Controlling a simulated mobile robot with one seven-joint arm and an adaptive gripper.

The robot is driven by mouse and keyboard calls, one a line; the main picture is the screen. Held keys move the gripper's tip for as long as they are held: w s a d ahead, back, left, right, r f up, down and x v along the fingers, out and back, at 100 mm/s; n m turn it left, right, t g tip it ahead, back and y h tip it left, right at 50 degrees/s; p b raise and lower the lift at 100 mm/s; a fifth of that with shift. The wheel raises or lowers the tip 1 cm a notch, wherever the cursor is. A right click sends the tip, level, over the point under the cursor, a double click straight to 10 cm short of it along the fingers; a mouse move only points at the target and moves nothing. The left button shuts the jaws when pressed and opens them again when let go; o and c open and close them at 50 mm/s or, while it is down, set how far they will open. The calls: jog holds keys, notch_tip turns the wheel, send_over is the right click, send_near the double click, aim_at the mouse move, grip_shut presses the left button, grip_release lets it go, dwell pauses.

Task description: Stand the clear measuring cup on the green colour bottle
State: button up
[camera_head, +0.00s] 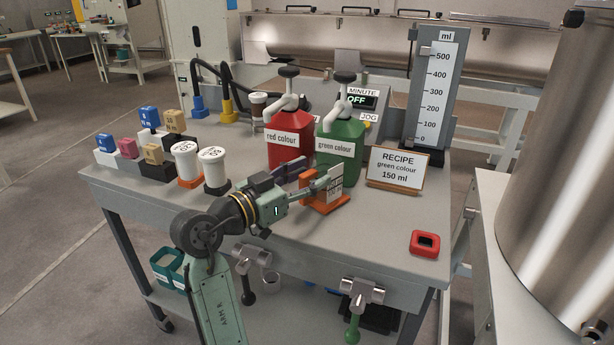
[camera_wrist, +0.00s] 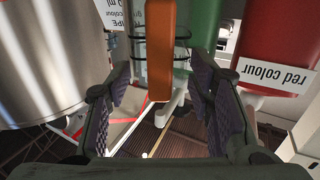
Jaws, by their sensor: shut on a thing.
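The green colour bottle (camera_head: 341,153) stands on the cart with a pump top, beside the red one. It shows as a green surface at the top of the wrist view (camera_wrist: 206,22). My gripper (camera_head: 310,180) is low in front of the bottles. In the wrist view its fingers (camera_wrist: 165,85) stand either side of an upright orange bar, apparently the handle of the clear measuring cup (camera_wrist: 183,37). The cup shows there only as faint clear walls and dark rings. It is shut on the cup.
The red colour bottle (camera_head: 291,138) is left of the green one. The recipe sign (camera_head: 398,170) for 150 ml stands right, with a tall ml gauge (camera_head: 436,95) behind. White jars (camera_head: 186,160) and several coloured blocks are left. A red square piece (camera_head: 425,243) lies front right.

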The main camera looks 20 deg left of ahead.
jog(key=shift+f, duration=0.2)
jog(key=o, duration=1.5)
